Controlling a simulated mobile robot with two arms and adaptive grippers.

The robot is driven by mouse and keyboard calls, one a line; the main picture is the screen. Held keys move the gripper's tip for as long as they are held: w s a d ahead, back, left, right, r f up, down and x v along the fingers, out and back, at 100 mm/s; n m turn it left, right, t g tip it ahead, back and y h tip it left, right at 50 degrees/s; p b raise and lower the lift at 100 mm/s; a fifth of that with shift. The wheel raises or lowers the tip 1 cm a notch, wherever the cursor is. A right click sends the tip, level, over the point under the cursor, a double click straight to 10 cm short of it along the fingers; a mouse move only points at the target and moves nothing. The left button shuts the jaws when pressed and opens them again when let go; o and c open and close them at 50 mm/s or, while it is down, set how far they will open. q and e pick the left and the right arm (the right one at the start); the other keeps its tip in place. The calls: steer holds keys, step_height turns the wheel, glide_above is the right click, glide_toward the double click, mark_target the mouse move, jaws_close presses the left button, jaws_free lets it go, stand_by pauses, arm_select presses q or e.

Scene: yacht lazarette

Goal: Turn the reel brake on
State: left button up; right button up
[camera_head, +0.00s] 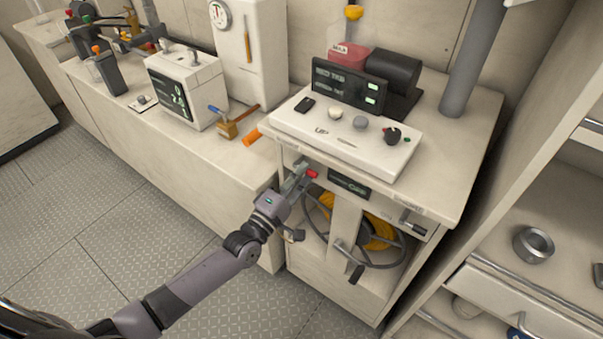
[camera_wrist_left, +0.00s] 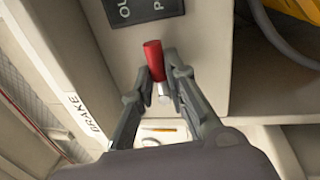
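The brake lever has a red grip and a metal stem. It sticks out of the cabinet front in the head view (camera_head: 312,174) and shows large in the left wrist view (camera_wrist_left: 153,60). A white BRAKE label (camera_wrist_left: 84,114) is on the panel to its left. My left gripper (camera_head: 303,176) is at the lever; in the left wrist view its fingertips (camera_wrist_left: 158,82) close in on both sides of it, by the lower end of the red grip. The reel with yellow hose (camera_head: 380,232) sits in the open cabinet bay below. My right gripper is not in view.
A white control panel (camera_head: 350,143) with knobs stands on the cabinet top above the lever. A dark display plate (camera_head: 348,185) is just right of the lever. A crank handle (camera_head: 356,272) juts out below. The floor (camera_head: 150,215) at left is clear.

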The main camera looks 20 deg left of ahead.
arm_select(q)
steer(key=o, duration=0.5)
steer(key=shift+c, duration=0.2)
steer(key=v, duration=1.2)
